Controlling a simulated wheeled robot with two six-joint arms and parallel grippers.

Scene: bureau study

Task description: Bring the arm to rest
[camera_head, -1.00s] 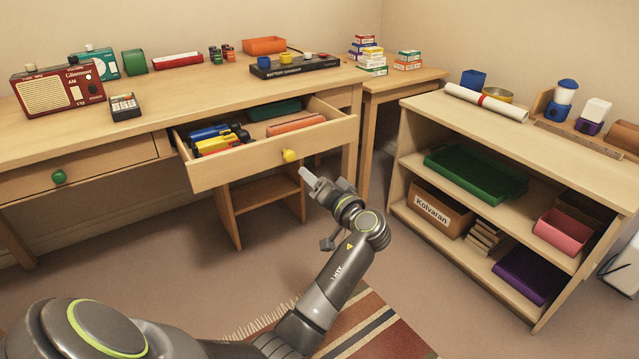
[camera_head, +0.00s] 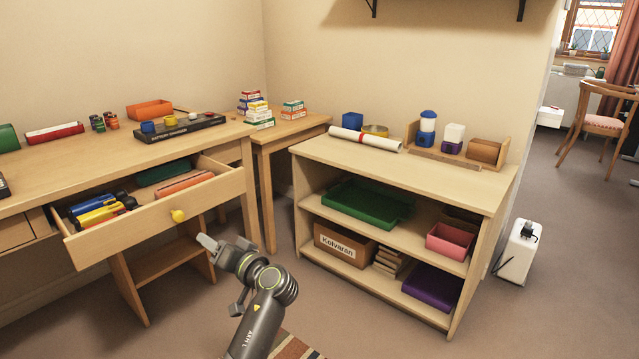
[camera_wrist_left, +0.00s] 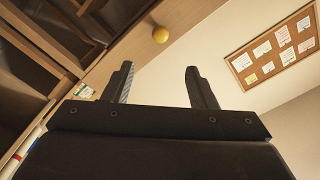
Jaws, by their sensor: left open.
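My left gripper (camera_head: 222,274) is open and empty in the head view, raised in front of the desk. It is just below and to the right of the open drawer's yellow knob (camera_head: 178,216), apart from it. In the left wrist view its two fingers (camera_wrist_left: 160,88) stand apart with nothing between them, and the yellow knob (camera_wrist_left: 160,34) shows beyond them. The open drawer (camera_head: 150,222) holds several flashlight-like items and boxes. My right gripper is in neither view.
A low shelf unit (camera_head: 395,175) stands to the right, with a green tray (camera_head: 367,203) and a pink bin (camera_head: 449,241) on it. The desk top (camera_head: 100,158) carries a battery charger (camera_head: 180,128). A white box (camera_head: 516,252) stands right of the shelf.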

